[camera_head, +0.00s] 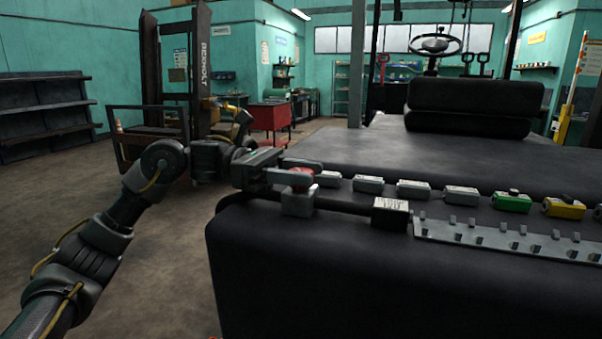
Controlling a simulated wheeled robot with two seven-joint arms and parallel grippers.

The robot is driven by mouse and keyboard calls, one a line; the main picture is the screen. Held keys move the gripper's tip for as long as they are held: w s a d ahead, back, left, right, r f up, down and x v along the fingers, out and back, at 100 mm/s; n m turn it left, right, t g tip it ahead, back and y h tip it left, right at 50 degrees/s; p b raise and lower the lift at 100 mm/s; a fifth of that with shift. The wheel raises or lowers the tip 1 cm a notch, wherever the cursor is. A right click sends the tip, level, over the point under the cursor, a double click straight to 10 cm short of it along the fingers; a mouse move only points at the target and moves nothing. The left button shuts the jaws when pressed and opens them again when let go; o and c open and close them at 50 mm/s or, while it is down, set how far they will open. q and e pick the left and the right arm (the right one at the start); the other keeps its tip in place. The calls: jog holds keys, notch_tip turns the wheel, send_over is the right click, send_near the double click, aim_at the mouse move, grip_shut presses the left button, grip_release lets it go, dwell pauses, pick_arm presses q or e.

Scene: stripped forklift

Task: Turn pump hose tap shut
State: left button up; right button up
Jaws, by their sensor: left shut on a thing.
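A small grey block with a red knob (299,181) on top sits at the left end of the dark forklift body's near ledge; it appears to be the pump hose tap (298,203). My left arm comes in from the left, and my left gripper (297,174) is shut on the red knob from the left side. The fingers hide part of the knob, so its turn angle cannot be read. My right gripper is not in view.
Several small boxes, including a green one (511,202) and a yellow one (564,208), line the ledge. A metal rail (505,238) and a labelled grey block (390,214) lie nearer. Behind are a seat (473,97), a red cart (270,117) and open floor.

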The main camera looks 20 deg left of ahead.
pick_arm(q)
jog(key=m+g, duration=0.1)
jog(key=g, duration=0.2)
jog(key=m+g+y, duration=0.1)
jog(key=m+g, duration=0.1)
jog(key=shift+r+m+g, duration=0.1)
jog(key=shift+m+g, duration=0.2)
jog(key=shift+g, duration=0.1)
jog(key=m+g+y, duration=0.1)
jog(key=g, duration=0.1)
jog(key=shift+m+g+y, duration=0.3)
jog(key=shift+m+y, duration=0.1)
jog(key=shift+f+m+g+y, duration=0.2)
jog(key=shift+m+g+y, duration=0.3)
jog(key=shift+m+g, duration=0.2)
jog(key=shift+m+g+y+b, duration=0.75)
jog(key=shift+m+g+y, duration=0.35)
jog(key=shift+g+y, duration=0.15)
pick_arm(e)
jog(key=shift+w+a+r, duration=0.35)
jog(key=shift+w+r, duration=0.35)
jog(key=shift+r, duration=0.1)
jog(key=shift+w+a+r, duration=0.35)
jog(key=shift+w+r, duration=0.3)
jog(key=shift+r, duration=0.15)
pick_arm(q)
jog(key=shift+r, duration=0.1)
jog(key=o, duration=0.9)
jog(key=shift+o, duration=0.2)
